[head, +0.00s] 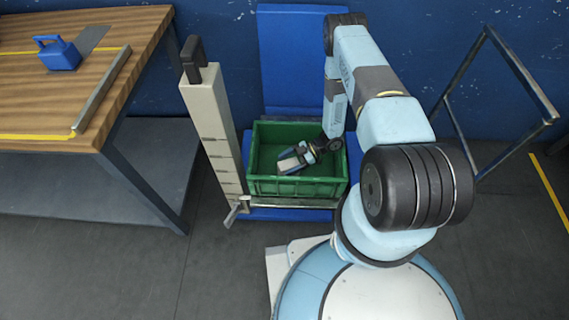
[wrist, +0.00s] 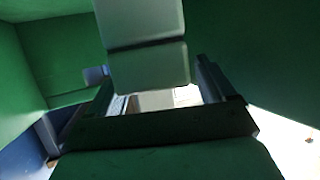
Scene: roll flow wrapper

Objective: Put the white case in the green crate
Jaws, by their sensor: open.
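The green crate (head: 297,188) stands upright with its top open, in the middle of the head view. The white case (head: 292,161) is inside it, pale with a dark band, and looks tilted. In the wrist view the case (wrist: 150,62) is a shaded pale block with a dark seam, at the top middle. My gripper (wrist: 155,85) reaches down into the crate and is open, one finger on each side of the case's near end. In the head view my gripper (head: 309,153) is small and partly merges with the case. I cannot tell whether a finger touches it or whether it rests on the floor.
A tall pale post (head: 213,130) with a black handle stands left of the crate. A blue panel (head: 290,60) rises behind the crate. A metal frame (head: 515,75) stands at the right.

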